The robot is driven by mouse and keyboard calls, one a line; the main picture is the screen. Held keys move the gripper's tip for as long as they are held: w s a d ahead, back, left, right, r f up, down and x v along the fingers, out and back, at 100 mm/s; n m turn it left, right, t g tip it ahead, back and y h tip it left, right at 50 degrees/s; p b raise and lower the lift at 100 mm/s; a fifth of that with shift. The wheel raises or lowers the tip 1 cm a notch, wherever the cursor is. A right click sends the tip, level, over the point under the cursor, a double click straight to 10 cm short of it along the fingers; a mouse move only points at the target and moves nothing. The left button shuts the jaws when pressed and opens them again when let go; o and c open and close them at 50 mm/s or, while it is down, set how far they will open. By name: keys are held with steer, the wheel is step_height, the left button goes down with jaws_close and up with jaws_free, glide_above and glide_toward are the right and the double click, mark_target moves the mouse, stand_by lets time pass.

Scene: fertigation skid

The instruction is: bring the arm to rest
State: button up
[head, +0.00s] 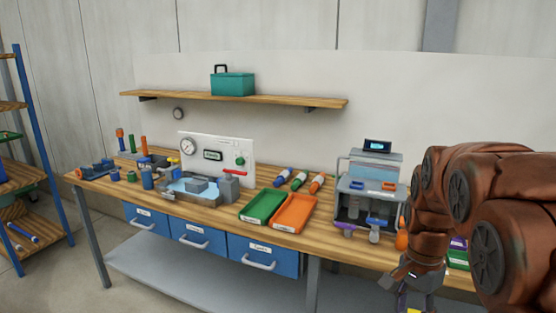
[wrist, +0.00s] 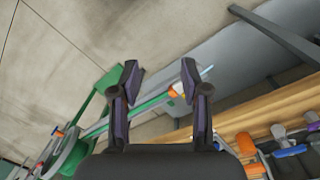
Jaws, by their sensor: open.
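My arm (head: 465,200) is folded at the right of the head view, in front of the right end of the workbench. Its lower end hangs near the bench's front edge, and the fingers are not clear there. In the wrist view my gripper (wrist: 160,78) is open, its two dark fingers apart with nothing held between them. Behind the fingers are the concrete floor, the grey lower shelf (wrist: 220,65) and a green bar (wrist: 140,105).
The wooden workbench (head: 325,235) carries a gauge panel (head: 215,158), a green tray (head: 262,206), an orange tray (head: 294,213) and a grey machine (head: 369,185). A wall shelf (head: 285,101) holds a teal toolbox (head: 233,84). A blue rack (head: 38,150) stands at left. Floor shows at lower left.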

steer(key=s+a+n+p, duration=0.1)
steer(key=s+a+n, duration=0.2)
steer(key=s, duration=0.4)
steer(key=s+a+n, duration=0.2)
steer(key=s+n, duration=0.3)
steer(key=s, duration=0.3)
steer(key=s+a+n+p, duration=0.1)
steer(key=s+a+n, duration=0.2)
steer(key=s, duration=0.4)
steer(key=shift+s+a+f+n+g+p, duration=0.3)
steer(key=shift+s+n+g+p, duration=0.1)
steer(key=shift+n, duration=0.1)
steer(key=shift+d, duration=0.1)
